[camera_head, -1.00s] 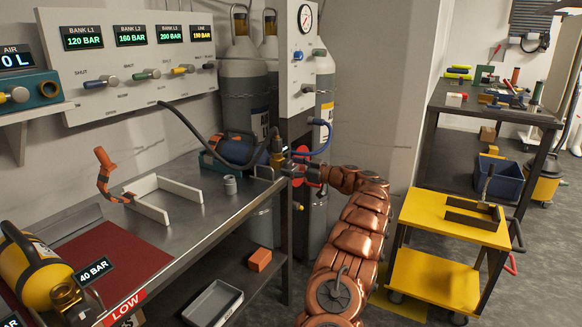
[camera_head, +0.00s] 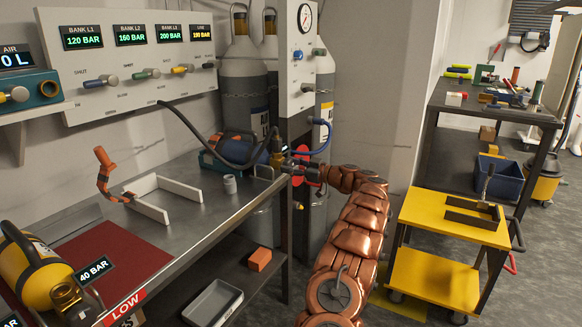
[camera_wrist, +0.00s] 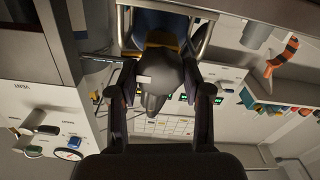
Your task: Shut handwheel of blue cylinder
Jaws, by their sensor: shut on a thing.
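The blue cylinder (camera_head: 233,150) lies on its side at the back right of the steel bench, with its brass valve (camera_head: 277,152) toward the bench's right end. It also shows at the top of the wrist view (camera_wrist: 155,22). My gripper (camera_head: 292,168) is at the valve end, reaching in from the right. In the wrist view, my gripper's two dark fingers (camera_wrist: 160,92) are shut on the dark, rounded handwheel (camera_wrist: 158,76), one on each side. The handwheel is hard to make out in the head view, where my gripper covers it.
A black hose (camera_head: 200,137) runs to the valve area, and a blue hose (camera_head: 322,140) hangs behind it. A red disc (camera_head: 301,155) is close behind my gripper. Tall grey cylinders (camera_head: 245,90) stand behind the bench.

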